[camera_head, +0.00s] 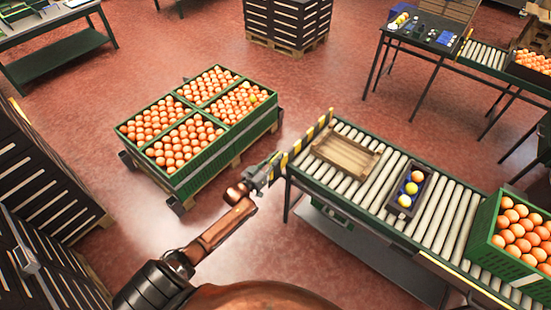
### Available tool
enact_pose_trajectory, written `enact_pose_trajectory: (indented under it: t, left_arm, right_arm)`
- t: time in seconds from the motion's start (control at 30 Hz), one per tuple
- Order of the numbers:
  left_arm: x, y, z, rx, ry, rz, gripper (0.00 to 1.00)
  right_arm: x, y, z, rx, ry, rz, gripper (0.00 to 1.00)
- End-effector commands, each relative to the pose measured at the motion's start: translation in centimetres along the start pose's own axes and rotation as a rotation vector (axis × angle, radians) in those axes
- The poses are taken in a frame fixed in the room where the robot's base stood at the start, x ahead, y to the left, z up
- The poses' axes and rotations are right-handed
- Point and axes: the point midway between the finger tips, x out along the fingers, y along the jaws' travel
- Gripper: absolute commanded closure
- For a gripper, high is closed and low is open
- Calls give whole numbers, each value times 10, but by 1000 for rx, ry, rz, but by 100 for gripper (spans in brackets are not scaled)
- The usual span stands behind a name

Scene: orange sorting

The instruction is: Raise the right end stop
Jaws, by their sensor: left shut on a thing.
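A yellow-and-black striped end stop (307,142) runs along the near-left end of the roller conveyor (371,207). The fingers are small and partly merge with the bar. I cannot tell how far the bar stands above the rollers. My right gripper is out of view.
On the rollers are an empty wooden tray (326,153), a dark box with a few fruits (399,207) and a green crate of oranges (480,238). Green crates of oranges (186,183) stand on a pallet to the left. Red floor between is clear.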

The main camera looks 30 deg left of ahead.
Motion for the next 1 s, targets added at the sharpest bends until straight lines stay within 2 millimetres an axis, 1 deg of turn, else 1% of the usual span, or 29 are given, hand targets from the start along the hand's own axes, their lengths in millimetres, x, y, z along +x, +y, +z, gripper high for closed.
enact_pose_trajectory:
  t: [0.03,0.07,0.1,0.33,0.57,0.67,0.77,0.87,1.0]
  left_arm:
    - [2,1,-6,0,12,3,100]
    - [2,1,-6,0,12,3,100]
    - [2,1,-6,1,13,3,85]
    - [1,1,-4,1,8,2,70]
    - [1,0,-3,1,6,2,70]
    - [-4,0,-2,1,5,1,70]
    - [-15,0,-1,1,4,1,70]
    - [-34,0,-1,2,3,0,70]
    - [-64,0,-1,1,4,0,70]
  right_arm:
    - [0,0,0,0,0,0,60]
    - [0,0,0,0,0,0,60]
    - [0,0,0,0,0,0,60]
    - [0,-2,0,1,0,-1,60]
    - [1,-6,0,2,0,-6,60]
    - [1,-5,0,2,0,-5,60]
    - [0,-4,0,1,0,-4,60]
    - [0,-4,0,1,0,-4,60]
    - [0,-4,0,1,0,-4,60]
